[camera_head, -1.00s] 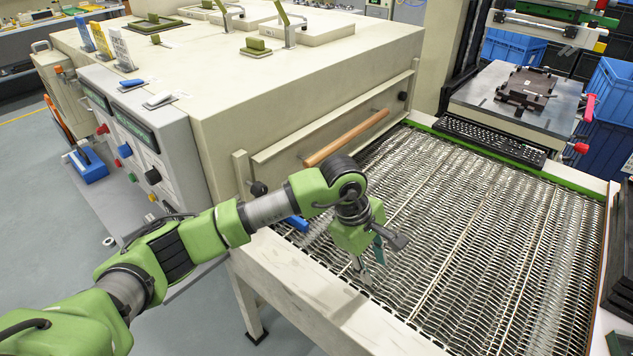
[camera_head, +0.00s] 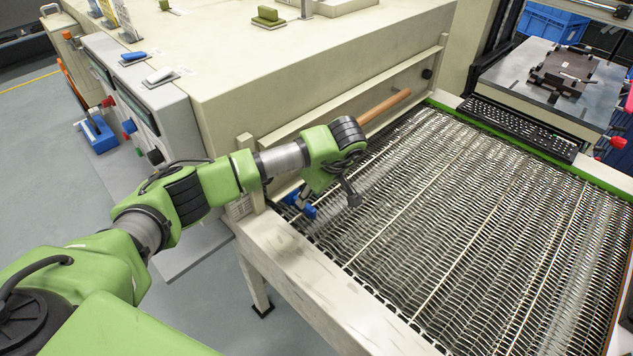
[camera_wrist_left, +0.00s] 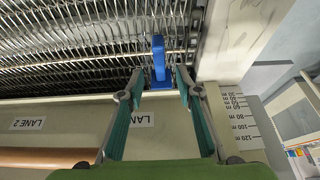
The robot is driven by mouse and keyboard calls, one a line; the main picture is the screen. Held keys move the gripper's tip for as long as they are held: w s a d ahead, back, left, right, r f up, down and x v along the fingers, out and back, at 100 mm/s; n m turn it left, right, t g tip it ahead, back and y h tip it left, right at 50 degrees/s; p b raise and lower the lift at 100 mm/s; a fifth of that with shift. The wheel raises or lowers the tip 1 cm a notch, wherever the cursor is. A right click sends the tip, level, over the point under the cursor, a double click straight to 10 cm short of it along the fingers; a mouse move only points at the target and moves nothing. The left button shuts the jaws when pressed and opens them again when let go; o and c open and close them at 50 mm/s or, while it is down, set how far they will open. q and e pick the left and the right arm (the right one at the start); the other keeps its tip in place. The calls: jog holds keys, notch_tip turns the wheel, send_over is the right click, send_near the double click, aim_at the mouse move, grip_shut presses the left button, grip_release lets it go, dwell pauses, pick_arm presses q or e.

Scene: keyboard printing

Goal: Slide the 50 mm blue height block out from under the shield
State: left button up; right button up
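The blue height block (camera_head: 308,211) sits on the wire mesh belt at the left end of the oven opening, by the lower edge of the shield (camera_head: 290,148). In the left wrist view the block (camera_wrist_left: 158,58) stands between and just beyond the fingertips of my left gripper (camera_wrist_left: 160,80). The fingers are open, with gaps on both sides of the block. In the head view my left gripper (camera_head: 302,194) is at the block and mostly hidden by my wrist. The shield's face (camera_wrist_left: 62,112) carries lane labels. My right gripper is not in view.
A wooden handle bar (camera_head: 385,106) runs along the shield. A height scale (camera_wrist_left: 238,112) is marked on the post beside the opening.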

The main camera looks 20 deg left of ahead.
aim_at(290, 199)
pick_arm(q)
jog(key=x, duration=0.5)
jog(key=shift+p, duration=0.3)
jog(key=shift+a+f, duration=0.15)
jog(key=shift+f, duration=0.3)
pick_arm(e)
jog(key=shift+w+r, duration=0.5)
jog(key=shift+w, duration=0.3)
pick_arm(q)
grip_shut()
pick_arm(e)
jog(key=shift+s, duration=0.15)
